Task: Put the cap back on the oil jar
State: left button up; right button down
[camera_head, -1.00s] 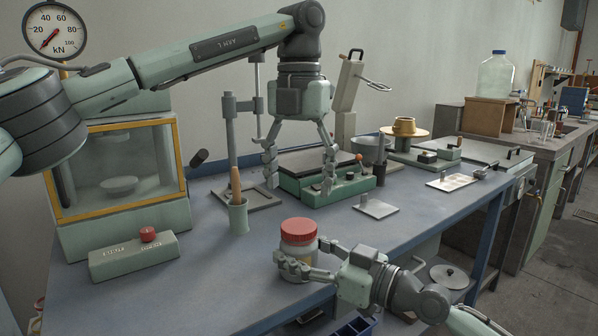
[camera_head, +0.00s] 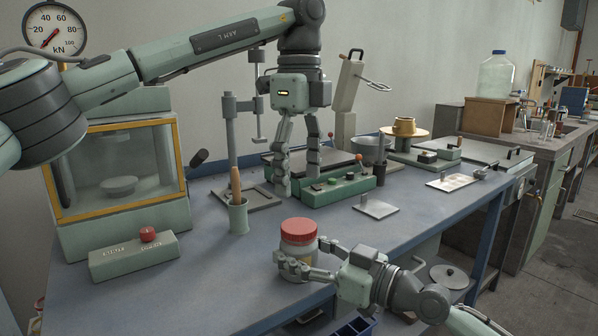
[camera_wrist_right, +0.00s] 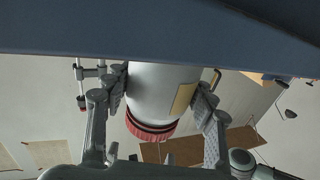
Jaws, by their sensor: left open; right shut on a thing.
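The oil jar (camera_head: 299,249) is a pale jar with a tan label, standing upright near the front edge of the blue bench. A red cap (camera_head: 298,230) sits on its mouth; whether it is screwed tight cannot be told. My right gripper (camera_head: 304,263) is shut around the jar's body, below the cap. In the right wrist view, the jar (camera_wrist_right: 155,90) is between the two fingers, with the ridged red cap (camera_wrist_right: 150,128) at its end. My left gripper (camera_head: 299,182) is open and empty, above and behind the jar, apart from the cap.
A grey cup (camera_head: 238,216) with a wooden-handled tool and a stand (camera_head: 231,140) are left of my left gripper. A green device (camera_head: 338,188) is behind it. A START/OPEN button box (camera_head: 134,257) lies front left. Bench around the jar is mostly clear.

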aim_at(299, 226)
pick_arm(q)
jog(key=shift+f, duration=4)
